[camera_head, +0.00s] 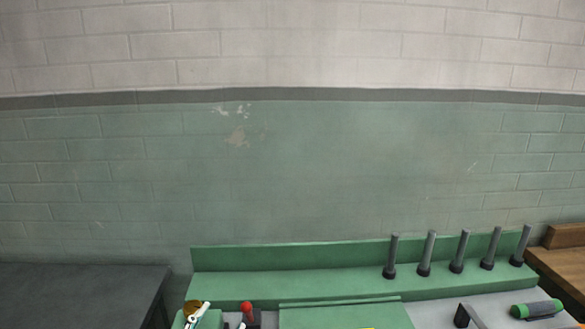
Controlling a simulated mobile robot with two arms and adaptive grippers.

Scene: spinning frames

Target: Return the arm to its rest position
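Neither of my arms nor grippers can be made out in the head view. The view looks over the back of a green workbench (330,287) against a brick wall. Along the bottom edge, parts of several objects show, cut off by the frame.
Several grey upright pegs (463,251) with black bases stand at the bench's right back. A green and black cylinder (536,309) lies front right, near a grey angled bar (472,315). A red-topped item (247,309) stands front left. A dark table (80,290) is left, a wooden one (562,268) right.

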